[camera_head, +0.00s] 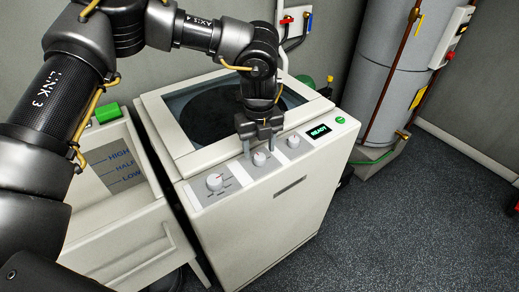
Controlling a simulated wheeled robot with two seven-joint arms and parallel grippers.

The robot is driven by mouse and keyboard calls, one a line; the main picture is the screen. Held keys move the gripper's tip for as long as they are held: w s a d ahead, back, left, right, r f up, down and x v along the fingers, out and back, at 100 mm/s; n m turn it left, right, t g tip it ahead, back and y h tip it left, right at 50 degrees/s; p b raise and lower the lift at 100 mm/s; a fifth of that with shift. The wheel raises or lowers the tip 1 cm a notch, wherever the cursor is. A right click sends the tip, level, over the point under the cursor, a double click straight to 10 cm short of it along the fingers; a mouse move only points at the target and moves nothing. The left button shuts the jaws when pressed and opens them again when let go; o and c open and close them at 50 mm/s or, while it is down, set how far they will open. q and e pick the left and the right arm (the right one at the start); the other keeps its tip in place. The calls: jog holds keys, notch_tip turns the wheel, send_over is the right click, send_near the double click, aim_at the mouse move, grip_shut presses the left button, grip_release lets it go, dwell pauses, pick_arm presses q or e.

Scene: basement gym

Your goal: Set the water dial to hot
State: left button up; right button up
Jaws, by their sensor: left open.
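A white top-loading washer (262,210) stands in the middle, with three white dials on its sloped front panel. The left dial (214,182) is the largest, and the middle dial (260,158) and right dial (293,141) are smaller. Their labels are too small to read, so I cannot tell which is the water dial or where it points. My left gripper (259,149) points down, open, with its fingers on either side of the middle dial. I cannot tell whether they touch it. My right gripper is not in view.
A display (319,131) reads READY beside a green button (340,120). A white bin (125,225) marked HIGH, HALF and LOW stands left of the washer. A grey tank (390,80) and taps (287,20) are behind.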

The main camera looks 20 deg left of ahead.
aim_at(260, 158)
pick_arm(q)
jog(key=shift+f, duration=1.2)
jog(key=c, duration=1)
jog(key=shift+o, duration=0.2)
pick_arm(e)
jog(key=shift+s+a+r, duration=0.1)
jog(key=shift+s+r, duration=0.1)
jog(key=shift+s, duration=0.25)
